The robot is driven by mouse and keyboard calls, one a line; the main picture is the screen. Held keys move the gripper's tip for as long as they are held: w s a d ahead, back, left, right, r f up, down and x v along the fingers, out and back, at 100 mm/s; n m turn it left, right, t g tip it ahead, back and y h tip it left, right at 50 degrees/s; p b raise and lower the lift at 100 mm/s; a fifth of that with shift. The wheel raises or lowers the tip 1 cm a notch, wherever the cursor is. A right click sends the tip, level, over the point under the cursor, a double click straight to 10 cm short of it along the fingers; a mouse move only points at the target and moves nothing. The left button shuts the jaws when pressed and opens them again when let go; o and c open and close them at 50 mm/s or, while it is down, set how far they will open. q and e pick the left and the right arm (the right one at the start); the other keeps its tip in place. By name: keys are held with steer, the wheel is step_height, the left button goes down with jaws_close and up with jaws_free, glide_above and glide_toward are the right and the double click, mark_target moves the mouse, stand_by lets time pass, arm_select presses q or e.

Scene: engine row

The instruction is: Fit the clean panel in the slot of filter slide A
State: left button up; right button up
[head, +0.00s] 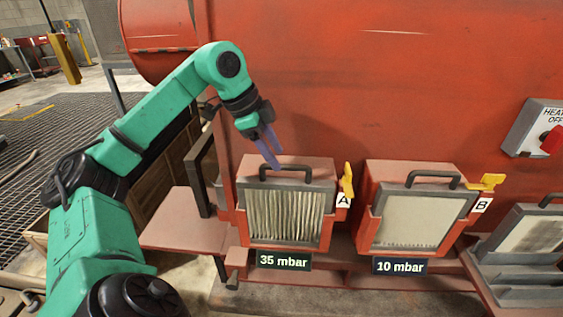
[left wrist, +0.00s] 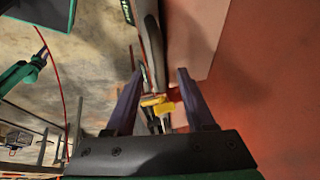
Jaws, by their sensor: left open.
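Filter slide A (head: 329,228) is a red housing marked "A" with a "35 mbar" label. A grey-framed panel (head: 286,216) with dark-streaked pleats sits in its slot, its black handle (head: 287,168) on top. Slide A's yellow latch (head: 348,182) stands upright. Another grey-framed panel (head: 530,234) with a pale face rests in a low grey rack at the right edge, partly cut off. My left gripper (head: 272,152) is just above slide A's handle. Its fingers (left wrist: 159,74) are apart with nothing held; yellow latch parts show beyond them in the left wrist view. My right gripper is not in view.
Filter slide B (head: 367,232), labelled "10 mbar", holds a pale panel (head: 413,222); its yellow latch (head: 487,182) lies sideways. A red engine wall (head: 400,90) rises behind. A heater switch box (head: 537,128) is at right. A dark upright frame (head: 203,175) stands left of slide A.

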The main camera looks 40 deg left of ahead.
arm_select(q)
steer(key=p+v, duration=0.2)
steer(key=v, duration=0.8)
steer(key=shift+p, duration=0.35)
steer(key=shift+f, duration=0.15)
